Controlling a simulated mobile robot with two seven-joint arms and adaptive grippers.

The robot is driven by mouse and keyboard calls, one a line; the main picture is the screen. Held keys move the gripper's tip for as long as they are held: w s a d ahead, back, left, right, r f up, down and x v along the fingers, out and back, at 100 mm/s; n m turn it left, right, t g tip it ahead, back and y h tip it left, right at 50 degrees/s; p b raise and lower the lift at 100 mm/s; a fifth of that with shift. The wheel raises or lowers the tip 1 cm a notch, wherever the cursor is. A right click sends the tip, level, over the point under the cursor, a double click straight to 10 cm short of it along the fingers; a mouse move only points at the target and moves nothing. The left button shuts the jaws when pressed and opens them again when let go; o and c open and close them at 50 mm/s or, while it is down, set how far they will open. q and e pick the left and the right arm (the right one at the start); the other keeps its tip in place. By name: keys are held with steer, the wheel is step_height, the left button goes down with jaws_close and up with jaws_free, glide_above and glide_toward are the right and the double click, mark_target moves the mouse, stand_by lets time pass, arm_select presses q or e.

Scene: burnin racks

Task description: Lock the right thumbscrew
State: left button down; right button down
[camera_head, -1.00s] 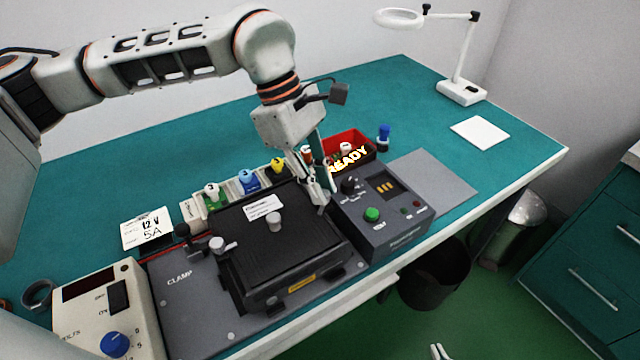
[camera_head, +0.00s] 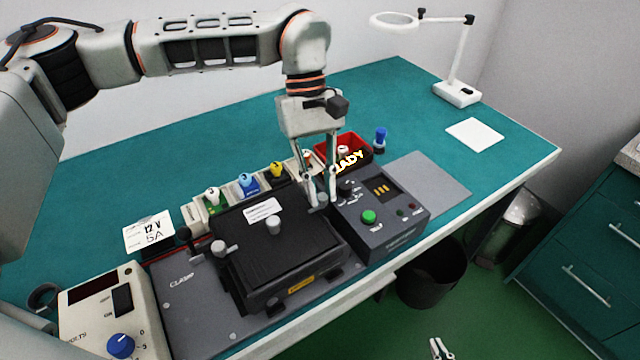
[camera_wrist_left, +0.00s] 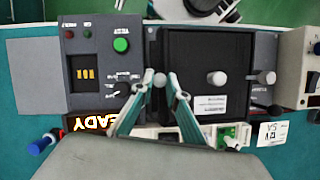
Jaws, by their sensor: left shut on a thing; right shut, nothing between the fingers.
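The black lidded fixture (camera_head: 300,245) stands on the grey clamp plate (camera_head: 190,318). The right thumbscrew, a small grey round knob, shows between my left fingertips in the left wrist view (camera_wrist_left: 159,80). My left gripper (camera_head: 318,198) points down at the fixture's right edge and is shut on this thumbscrew, with a finger on each side; in the head view the fingers mostly hide it. The left thumbscrew (camera_head: 219,247) stands at the fixture's left side. A grey knob (camera_head: 273,224) stands on the middle of the lid. My right gripper (camera_head: 438,348) is shut and empty, low at the bottom edge.
A control box (camera_head: 378,222) with a green button stands close on the right of the fixture. A power supply (camera_head: 75,318) is at left front. The right back of the table is mostly free.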

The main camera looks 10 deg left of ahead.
stand_by(0.5)
arm_select(q)
steer(key=c, duration=2)
jaws_free()
steer(key=shift+o, duration=0.2)
steer(key=shift+w+r, duration=0.1)
steer(key=v, duration=1.2)
steer(key=shift+d, duration=0.15)
